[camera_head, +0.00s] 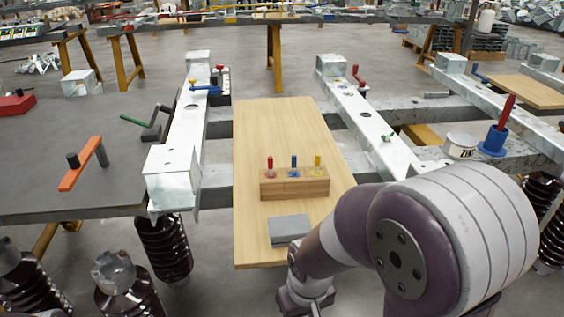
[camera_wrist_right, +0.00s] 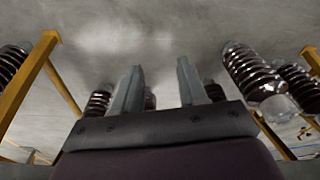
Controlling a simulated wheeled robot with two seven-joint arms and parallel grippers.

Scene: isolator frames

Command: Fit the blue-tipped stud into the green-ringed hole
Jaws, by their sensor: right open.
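The blue-tipped stud (camera_head: 294,165) stands upright in a wooden block (camera_head: 295,188), between a red-tipped stud (camera_head: 270,166) and a yellow-tipped stud (camera_head: 317,164). A small green spot (camera_head: 388,137) shows on the right white beam (camera_head: 370,122); it may be the green-ringed hole, but is too small to tell. My right gripper (camera_wrist_right: 160,68) is open and empty in the right wrist view, its fingers pointing toward the floor area. In the head view my right arm ends low at the picture's bottom, nearer than the block. My left gripper is out of view.
The wooden board (camera_head: 265,130) carries the block and a grey plate (camera_head: 289,228). Metal beams flank it.

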